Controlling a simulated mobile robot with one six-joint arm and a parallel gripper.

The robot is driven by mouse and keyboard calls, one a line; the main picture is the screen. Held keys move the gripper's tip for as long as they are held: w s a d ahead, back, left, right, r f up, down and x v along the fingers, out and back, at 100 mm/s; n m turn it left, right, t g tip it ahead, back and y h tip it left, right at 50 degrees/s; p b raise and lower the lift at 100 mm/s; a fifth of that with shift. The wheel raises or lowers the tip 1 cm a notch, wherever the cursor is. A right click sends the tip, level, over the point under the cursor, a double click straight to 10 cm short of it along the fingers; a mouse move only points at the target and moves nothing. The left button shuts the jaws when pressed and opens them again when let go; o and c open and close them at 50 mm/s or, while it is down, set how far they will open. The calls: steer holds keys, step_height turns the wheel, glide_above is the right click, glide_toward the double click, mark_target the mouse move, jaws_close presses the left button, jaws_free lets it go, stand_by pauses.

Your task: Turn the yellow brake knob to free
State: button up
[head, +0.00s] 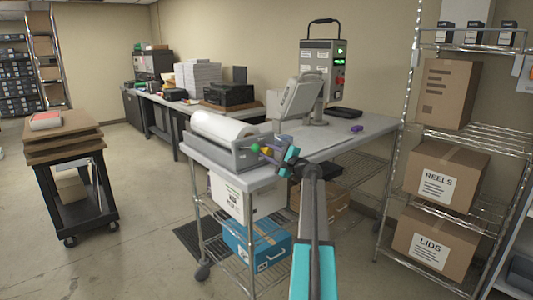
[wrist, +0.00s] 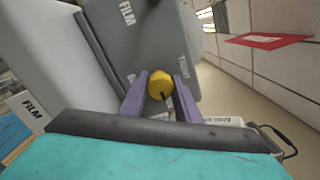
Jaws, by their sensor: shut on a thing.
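The yellow brake knob (wrist: 160,84) sits on the grey end panel of the film unit (wrist: 172,35). In the wrist view my gripper (wrist: 162,88) has its two purple fingers on either side of the knob, shut on it. A dark pointer mark on the knob points down and slightly right. The word TIGHT shows on the panel right of the knob; a label on the left is mostly hidden by a finger. In the head view the knob (head: 266,149) is small, at the near right end of the film unit, with my gripper (head: 272,154) at it.
A white film roll (head: 228,127) lies in the unit on the table (head: 340,139). A green knob (head: 255,148) is close by on the left. A control box (head: 320,60) stands behind. A wire shelf (head: 490,135) with cartons is at right; a black cart (head: 80,205) at left.

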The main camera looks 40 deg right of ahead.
steer(key=shift+d+r, duration=0.1)
steer(key=shift+r, duration=0.2)
steer(key=o, duration=1)
steer(key=shift+w+f, duration=0.1)
steer(key=shift+o, duration=0.2)
steer(key=shift+f, duration=0.1)
steer(key=shift+f, duration=0.1)
steer(key=s+a+b, duration=0.1)
steer(key=s+b, duration=0.2)
steer(key=s, duration=1)
steer(key=shift+s+f, duration=0.25)
steer(key=shift+s, duration=0.15)
